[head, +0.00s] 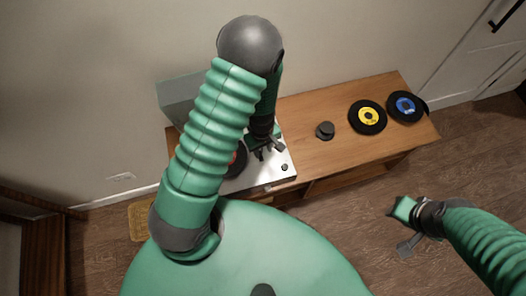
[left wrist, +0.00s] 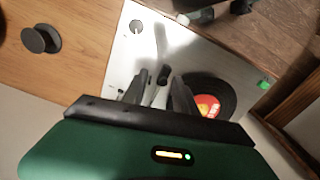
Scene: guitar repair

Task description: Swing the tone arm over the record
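The record player (head: 266,179) is a silver-white deck on the wooden bench, and it also shows in the left wrist view (left wrist: 125,55). A black record with a red label lies on it (left wrist: 225,92); in the head view my left arm hides most of it. The tone arm (left wrist: 163,75), with a dark end and a pale tube, is beside the record. My left gripper (head: 266,152) is over the deck. Its fingers (left wrist: 159,80) are apart, one on each side of the tone arm; contact is unclear. My right gripper (head: 400,212) is away from the bench, above the floor.
A dark round knob-like object (head: 325,130) stands on the bench (head: 300,112) right of the player. A yellow-label record (head: 367,117) and a blue-label record (head: 406,107) lie farther right. The player's raised lid (head: 180,95) is at the wall side.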

